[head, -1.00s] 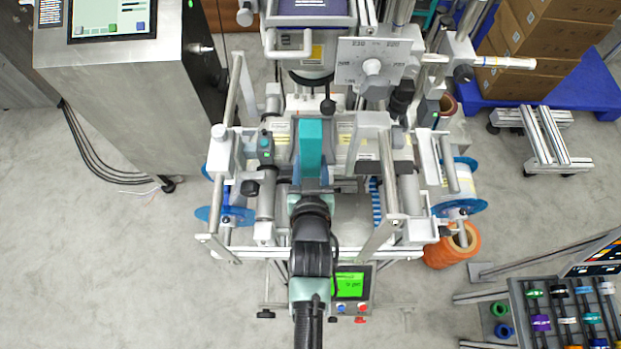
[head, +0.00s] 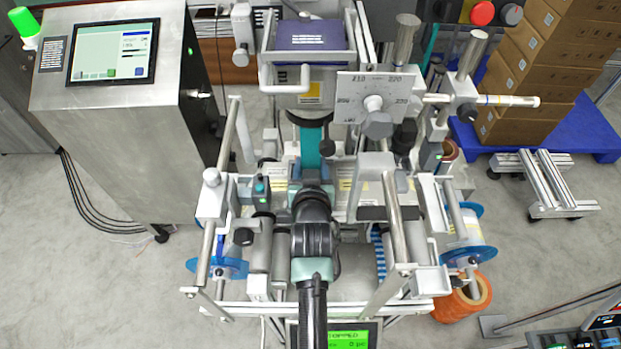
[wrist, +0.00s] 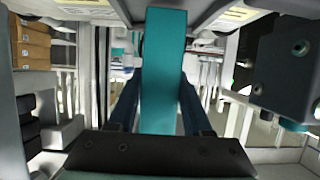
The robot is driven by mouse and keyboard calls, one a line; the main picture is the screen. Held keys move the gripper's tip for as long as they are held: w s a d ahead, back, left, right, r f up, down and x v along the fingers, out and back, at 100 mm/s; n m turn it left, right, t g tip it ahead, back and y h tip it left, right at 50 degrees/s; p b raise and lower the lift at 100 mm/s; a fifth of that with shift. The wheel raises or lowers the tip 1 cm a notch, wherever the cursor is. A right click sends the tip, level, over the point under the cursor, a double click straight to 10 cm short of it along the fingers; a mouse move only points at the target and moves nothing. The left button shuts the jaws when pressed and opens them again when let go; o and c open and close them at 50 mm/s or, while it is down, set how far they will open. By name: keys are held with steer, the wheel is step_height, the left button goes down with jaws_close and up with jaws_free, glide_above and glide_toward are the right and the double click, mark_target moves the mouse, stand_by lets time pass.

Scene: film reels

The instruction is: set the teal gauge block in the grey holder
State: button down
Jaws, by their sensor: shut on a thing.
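The teal gauge block (head: 310,147) is a long flat bar held in my gripper (head: 310,180) above the middle of the machine. In the wrist view the block (wrist: 163,75) runs lengthwise away from the dark fingers (wrist: 160,115), which are shut on its two sides. In the head view my own arm hides part of the fingers. I cannot make out with certainty which grey part is the holder, nor whether the block touches anything.
A plate with a dial (head: 374,103) and knobs stands to the right of the block. A dark block-shaped part (wrist: 285,70) is close on the right in the wrist view. Rails (head: 398,225) flank my arm. A steel cabinet with a screen (head: 113,52) stands left.

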steer(key=shift+w+r, duration=0.1)
steer(key=shift+w, duration=0.35)
steer(key=shift+f+b, duration=0.55)
steer(key=shift+b, duration=0.05)
